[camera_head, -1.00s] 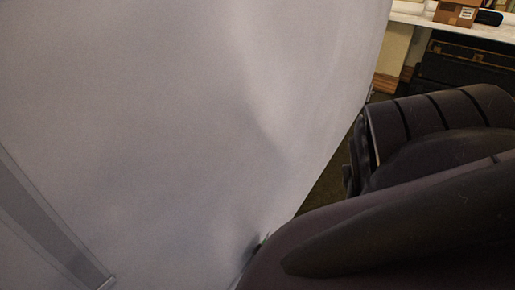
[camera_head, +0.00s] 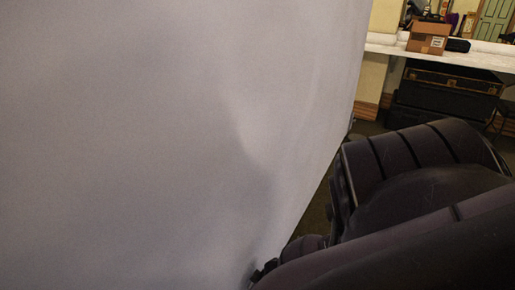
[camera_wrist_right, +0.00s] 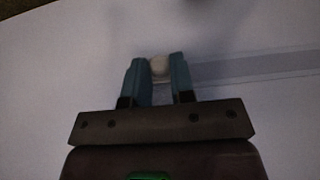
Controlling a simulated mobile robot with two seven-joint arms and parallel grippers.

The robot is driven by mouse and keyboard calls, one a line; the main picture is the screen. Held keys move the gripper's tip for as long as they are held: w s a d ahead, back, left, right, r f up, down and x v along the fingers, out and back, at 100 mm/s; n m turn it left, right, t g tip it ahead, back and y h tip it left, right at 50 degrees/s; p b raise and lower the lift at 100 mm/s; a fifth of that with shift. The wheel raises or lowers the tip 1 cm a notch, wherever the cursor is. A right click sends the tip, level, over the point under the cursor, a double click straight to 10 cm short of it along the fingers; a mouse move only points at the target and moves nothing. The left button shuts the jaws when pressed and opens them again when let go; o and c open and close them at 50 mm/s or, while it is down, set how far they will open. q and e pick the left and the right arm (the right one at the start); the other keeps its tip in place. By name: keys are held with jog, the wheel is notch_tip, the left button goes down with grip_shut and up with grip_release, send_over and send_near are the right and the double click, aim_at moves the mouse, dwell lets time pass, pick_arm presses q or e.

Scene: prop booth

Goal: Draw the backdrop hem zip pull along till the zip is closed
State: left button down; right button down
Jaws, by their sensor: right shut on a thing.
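The pale grey-white backdrop (camera_head: 150,140) fills most of the head view, with a soft crease near its right side. In the right wrist view the backdrop (camera_wrist_right: 60,70) lies behind my right gripper (camera_wrist_right: 158,78). Its two blue-grey fingers are shut on a small pale knob, the zip pull (camera_wrist_right: 159,65). A slightly darker grey strip (camera_wrist_right: 255,67) runs from the fingers to the right edge of that view; whether its teeth are joined cannot be made out. My left gripper is not in view.
A white-topped table (camera_head: 450,55) stands at the back right with a cardboard box (camera_head: 428,37) on it. Dark cases (camera_head: 445,85) sit beneath. Some dark floor shows between the backdrop's right edge and my right arm.

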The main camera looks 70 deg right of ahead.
jog(key=shift+s+f, duration=0.1)
jog(key=shift+s, duration=0.1)
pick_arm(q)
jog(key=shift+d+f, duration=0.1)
pick_arm(e)
jog(key=c, duration=1)
grip_release()
jog(key=shift+w, duration=0.1)
pick_arm(q)
jog(key=p, duration=0.2)
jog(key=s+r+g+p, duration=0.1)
jog(key=p, duration=0.2)
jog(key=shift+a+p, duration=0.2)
jog(key=shift+p, duration=0.15)
pick_arm(e)
jog(key=d+v, duration=0.1)
jog(key=v, duration=0.9)
jog(key=shift+a+r, duration=0.45)
